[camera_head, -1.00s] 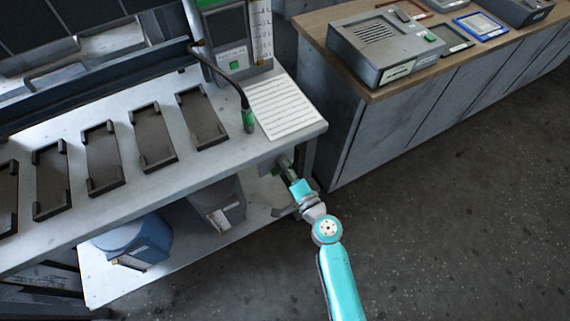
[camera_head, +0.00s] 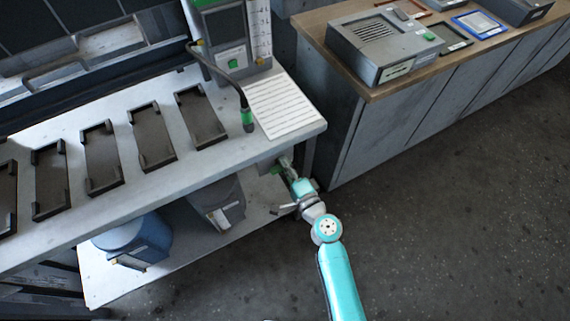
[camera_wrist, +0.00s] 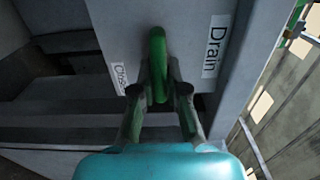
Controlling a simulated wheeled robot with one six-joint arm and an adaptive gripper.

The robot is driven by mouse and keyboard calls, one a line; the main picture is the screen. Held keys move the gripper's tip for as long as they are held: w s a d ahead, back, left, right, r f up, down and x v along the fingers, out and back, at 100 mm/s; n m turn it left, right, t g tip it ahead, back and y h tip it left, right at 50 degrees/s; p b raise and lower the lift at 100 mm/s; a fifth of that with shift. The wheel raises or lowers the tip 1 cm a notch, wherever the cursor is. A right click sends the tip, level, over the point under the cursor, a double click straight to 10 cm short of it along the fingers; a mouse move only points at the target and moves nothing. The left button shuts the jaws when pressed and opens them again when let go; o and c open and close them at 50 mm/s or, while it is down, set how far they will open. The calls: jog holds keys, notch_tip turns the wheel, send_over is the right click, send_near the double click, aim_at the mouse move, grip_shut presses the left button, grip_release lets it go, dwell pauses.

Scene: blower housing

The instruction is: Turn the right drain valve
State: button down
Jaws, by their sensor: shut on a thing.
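The drain valve's green handle (camera_wrist: 158,62) stands out from a grey panel in the wrist view, beside a label reading "Drain" (camera_wrist: 215,46). A smaller label (camera_wrist: 118,78), partly hidden, is on its other side. My gripper (camera_wrist: 160,92) is shut on the green handle, one finger on each side of it. In the head view my gripper (camera_head: 290,172) is at the right end of the bench, just below the top. There the valve is small and mostly hidden by my gripper.
The bench top (camera_head: 245,155) overhangs the valve area. Its lower shelf holds a blue container (camera_head: 135,240) and a grey container (camera_head: 217,205). A grey cabinet (camera_head: 400,125) stands to the right. The floor (camera_head: 450,230) in front is clear.

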jog(key=c, duration=1.2)
grip_release()
jog(key=v, duration=1.2)
